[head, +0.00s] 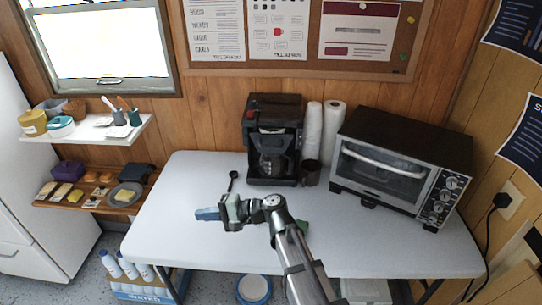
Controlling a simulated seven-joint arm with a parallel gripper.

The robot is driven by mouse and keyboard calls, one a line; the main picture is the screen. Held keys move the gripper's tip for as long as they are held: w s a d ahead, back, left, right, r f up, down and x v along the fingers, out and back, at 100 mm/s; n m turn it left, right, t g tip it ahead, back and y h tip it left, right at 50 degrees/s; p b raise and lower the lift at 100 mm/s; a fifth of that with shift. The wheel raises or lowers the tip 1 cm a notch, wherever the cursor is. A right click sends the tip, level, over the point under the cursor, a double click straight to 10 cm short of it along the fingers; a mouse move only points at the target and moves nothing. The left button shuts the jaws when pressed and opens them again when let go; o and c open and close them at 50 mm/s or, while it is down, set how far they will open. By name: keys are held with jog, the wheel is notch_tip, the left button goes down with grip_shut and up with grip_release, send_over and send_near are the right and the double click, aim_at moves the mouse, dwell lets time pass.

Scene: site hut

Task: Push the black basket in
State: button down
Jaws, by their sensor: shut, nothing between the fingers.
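A black coffee maker (291,103) stands at the back middle of the white table. Its black basket (271,130) seems to be the dark part above the glass carafe (268,163). Black on black, I cannot tell how far the basket stands out. My gripper (200,214) is over the front left part of the table, with its fingers pointing left. It is shut and empty, in front and to the left of the coffee maker, and clear of it.
A dark mug (311,173) stands close to the coffee maker's right side, with white paper rolls (332,125) behind. A toaster oven (400,165) fills the right. A black scoop (233,179) lies left of the coffee maker. The table's left part is clear.

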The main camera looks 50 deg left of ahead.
jog(key=s+f+t, duration=0.2)
jog(key=s+f, duration=0.1)
jog(key=s, duration=0.1)
jog(key=m+t+y, duration=0.3)
jog(key=m+t, duration=1.1)
jog(key=t, duration=0.9)
send_near(272, 140)
jog(key=shift+w+a+r+m, duration=0.15)
jog(key=shift+w+a, duration=0.35)
jog(key=shift+w+a+r+m, duration=0.15)
jog(key=shift+w+a+r, duration=0.05)
jog(key=shift+w+a, duration=0.3)
